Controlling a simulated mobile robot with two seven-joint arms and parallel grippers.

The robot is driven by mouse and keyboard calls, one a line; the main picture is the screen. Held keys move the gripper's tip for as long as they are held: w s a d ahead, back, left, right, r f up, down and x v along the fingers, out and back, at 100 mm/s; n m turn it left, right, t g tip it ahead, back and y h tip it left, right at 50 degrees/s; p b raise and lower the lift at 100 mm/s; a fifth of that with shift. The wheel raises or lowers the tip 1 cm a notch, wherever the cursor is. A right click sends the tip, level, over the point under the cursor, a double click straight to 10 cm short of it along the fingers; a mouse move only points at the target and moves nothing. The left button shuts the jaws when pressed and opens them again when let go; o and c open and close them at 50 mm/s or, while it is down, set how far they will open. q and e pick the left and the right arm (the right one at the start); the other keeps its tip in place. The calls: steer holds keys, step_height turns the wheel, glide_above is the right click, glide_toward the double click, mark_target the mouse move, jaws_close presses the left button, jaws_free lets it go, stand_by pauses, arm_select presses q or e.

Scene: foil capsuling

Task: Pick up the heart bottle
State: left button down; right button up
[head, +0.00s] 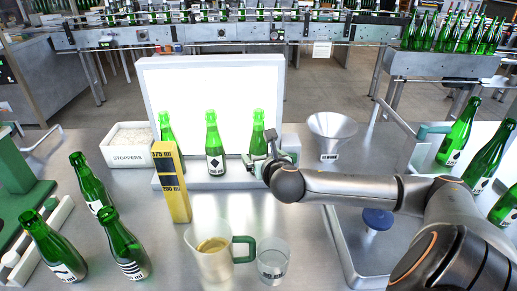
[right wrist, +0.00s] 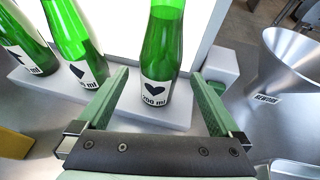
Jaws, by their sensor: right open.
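In the head view this bottle (head: 258,124) is partly hidden by my right gripper (head: 263,160). In the right wrist view the right gripper (right wrist: 157,82) is open, its green fingers on either side of the lower bottle. My left gripper is not in view.
A diamond-label bottle (head: 214,150) and another green bottle (head: 167,128) stand on the same ledge (head: 230,180). A steel funnel (head: 332,128) stands right. A yellow gauge block (head: 172,190), a jug (head: 208,260) and a beaker (head: 272,262) stand in front.

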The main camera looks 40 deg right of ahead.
mark_target(261, 154)
steer(key=shift+x, duration=2.2)
jaws_close()
steer(key=shift+r, duration=0.1)
